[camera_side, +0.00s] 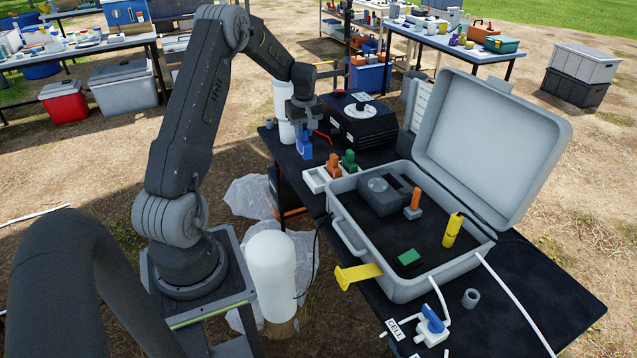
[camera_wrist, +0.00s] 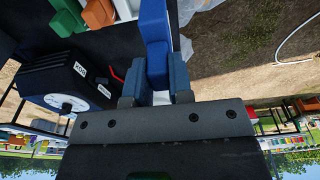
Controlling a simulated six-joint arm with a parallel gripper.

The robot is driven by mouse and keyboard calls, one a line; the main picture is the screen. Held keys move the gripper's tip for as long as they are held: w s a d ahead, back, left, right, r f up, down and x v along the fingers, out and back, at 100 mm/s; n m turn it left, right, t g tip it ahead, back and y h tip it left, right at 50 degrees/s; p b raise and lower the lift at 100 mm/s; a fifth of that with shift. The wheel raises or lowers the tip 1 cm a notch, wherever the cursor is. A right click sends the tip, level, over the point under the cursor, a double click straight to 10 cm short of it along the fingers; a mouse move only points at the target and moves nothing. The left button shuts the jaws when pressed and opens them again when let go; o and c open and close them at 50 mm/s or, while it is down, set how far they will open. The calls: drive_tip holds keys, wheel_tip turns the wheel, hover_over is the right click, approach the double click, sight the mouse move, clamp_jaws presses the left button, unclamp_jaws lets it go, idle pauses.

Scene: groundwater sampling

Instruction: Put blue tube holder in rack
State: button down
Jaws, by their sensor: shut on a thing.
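My gripper (camera_side: 303,128) is shut on the blue tube holder (camera_side: 304,147), which hangs below it in the side view. In the wrist view the blue holder (camera_wrist: 156,40) sits between the two fingers (camera_wrist: 157,84). The white rack (camera_side: 314,180) stands on the black table, to the right of and nearer the side camera than the held holder. An orange holder (camera_side: 333,163) and a green holder (camera_side: 349,161) stand at the rack. In the wrist view the rack (camera_wrist: 126,9), orange holder (camera_wrist: 98,12) and green holder (camera_wrist: 65,20) show at the top left, partly cut off.
A black device with a round white top (camera_side: 362,118) stands behind the rack. An open grey case (camera_side: 365,260) is to the right, holding a grey instrument, another orange piece (camera_side: 415,200), a yellow cylinder (camera_side: 452,230) and a green block (camera_side: 409,257). A red handle (camera_side: 323,137) lies near my gripper.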

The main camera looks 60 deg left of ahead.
drive_tip(key=s+a, duration=0.3)
drive_tip(key=s, duration=0.3)
hover_over(334, 167)
drive_tip(key=s+a, duration=0.2)
drive_tip(key=s, duration=0.3)
wheel_tip(334, 167, down, 8)
drive_tip(key=shift+s+d+f, duration=0.1)
drive_tip(key=shift+d+f, duration=0.05)
drive_tip(key=shift+f, duration=0.85)
drive_tip(key=shift+d+f, duration=0.1)
drive_tip(key=shift+f, duration=0.85)
drive_tip(key=shift+f, duration=0.15)
drive_tip(key=c, duration=1)
unclamp_jaws()
